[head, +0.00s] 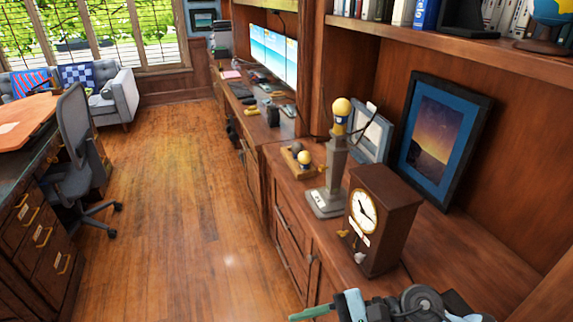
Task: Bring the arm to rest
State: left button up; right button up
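What looks like part of my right arm and gripper (335,308) shows at the bottom edge of the head view, right of centre, with teal and dark parts. It is in front of the wooden bookcase counter (450,235), close to the clock. The lower part is cut off by the frame, so I cannot tell whether its fingers are open or shut. Nothing held is visible. My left gripper is not in view.
On the counter stand a brown clock (385,220), a grey lamp-like stand (335,180) with a yellow bulb, and a framed picture (440,140). A shelf (470,45) overhangs them. An office chair (75,165) and desk (45,235) stand left; the wooden floor (180,200) between is clear.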

jog(key=w+d+f+n+t+h, duration=0.1)
jog(key=d+f+n+t+h, duration=0.15)
jog(key=n+t, duration=0.6)
jog(key=w+d+f+n+t+h, duration=0.1)
jog(key=w+d+f+n+t, duration=0.15)
jog(key=n, duration=1.05)
jog(key=d+f+n+t+h, duration=0.1)
jog(key=d+n+t+h, duration=0.15)
jog(key=n+t, duration=0.6)
jog(key=s+d+f+m+g+h, duration=0.3)
jog(key=s+d+f+m+g, duration=0.1)
jog(key=s+f+m, duration=0.3)
jog(key=s+d+f+m+g+h, duration=0.4)
jog(key=s+f+m, duration=0.4)
jog(key=f+m, duration=0.2)
jog(key=shift+d+f+m+g, duration=0.35)
jog(key=shift+d+f, duration=0.2)
jog(key=shift+f, duration=0.15)
jog(key=shift+o, duration=1.1)
